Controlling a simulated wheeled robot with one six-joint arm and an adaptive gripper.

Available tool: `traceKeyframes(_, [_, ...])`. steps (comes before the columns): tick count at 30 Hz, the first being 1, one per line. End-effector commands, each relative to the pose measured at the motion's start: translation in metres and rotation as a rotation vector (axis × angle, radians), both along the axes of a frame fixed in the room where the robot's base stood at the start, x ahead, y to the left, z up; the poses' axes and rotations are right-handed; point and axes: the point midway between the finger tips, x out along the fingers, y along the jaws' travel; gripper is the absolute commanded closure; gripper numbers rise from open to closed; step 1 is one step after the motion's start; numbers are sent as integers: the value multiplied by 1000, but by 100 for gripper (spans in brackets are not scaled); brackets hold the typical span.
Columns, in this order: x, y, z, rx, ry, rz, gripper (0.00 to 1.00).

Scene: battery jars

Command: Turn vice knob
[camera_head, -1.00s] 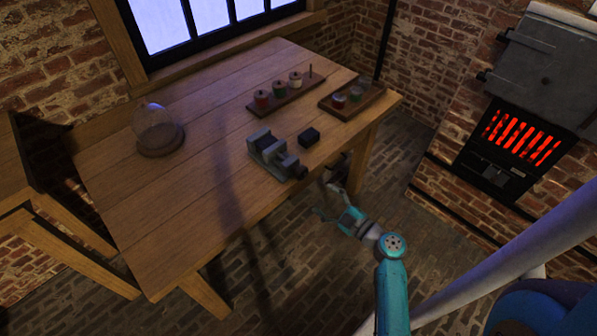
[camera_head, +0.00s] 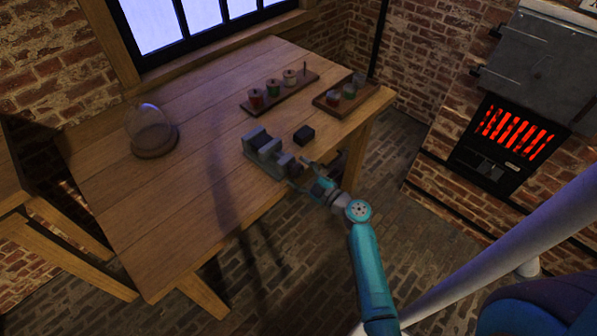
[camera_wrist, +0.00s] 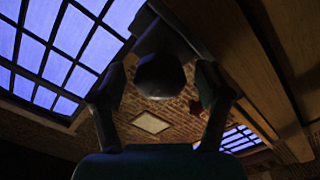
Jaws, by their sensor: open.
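The grey vice (camera_head: 265,152) sits at the near edge of the wooden table in the head view. My teal gripper (camera_head: 301,174) is at the vice's near end, just off the table edge. In the wrist view, a dark round knob (camera_wrist: 160,76) lies between the two spread fingers of my gripper (camera_wrist: 158,92). The fingers stand on either side of the knob with visible gaps. In the head view the knob is mostly hidden by my gripper.
A small black block (camera_head: 304,135) lies close beside the vice. Two trays of jars (camera_head: 284,95) (camera_head: 330,106) stand farther back. A glass dome (camera_head: 151,130) is at the left. A glowing furnace (camera_head: 506,137) stands at the right. The table's left middle is clear.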

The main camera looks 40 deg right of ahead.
Motion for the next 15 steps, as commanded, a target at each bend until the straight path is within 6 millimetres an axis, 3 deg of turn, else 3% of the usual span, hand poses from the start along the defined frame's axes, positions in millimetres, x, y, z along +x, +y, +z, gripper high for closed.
traceKeyframes(9, [3,0,0,0,0,0,25])
traceKeyframes(11, [3,0,0,0,0,0,37])
traceKeyframes(15, [3,0,0,0,0,0,72])
